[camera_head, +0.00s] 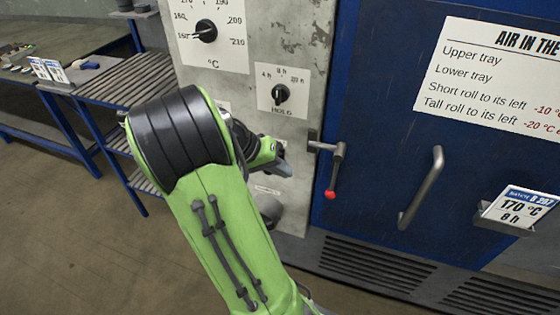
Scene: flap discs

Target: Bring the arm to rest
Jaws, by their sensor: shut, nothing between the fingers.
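My green and black arm (222,215) reaches up from the bottom edge and bends at a large black joint. My gripper (284,167) is partly hidden behind that joint. Its fingers are shut and empty. It is in front of the grey control panel (291,45), below the hold dial (281,95) and left of the door lever (335,168) with the red tip. I cannot tell if it touches the panel. The lever hangs down at the edge of the blue oven door (385,110).
The temperature dial (205,31) points left. A bar handle (422,188) and a card reading 170 °C, 8 h (520,210) are on the door. A slatted rack (125,80) and a blue-framed table (40,135) stand left. The floor (75,240) at lower left is clear.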

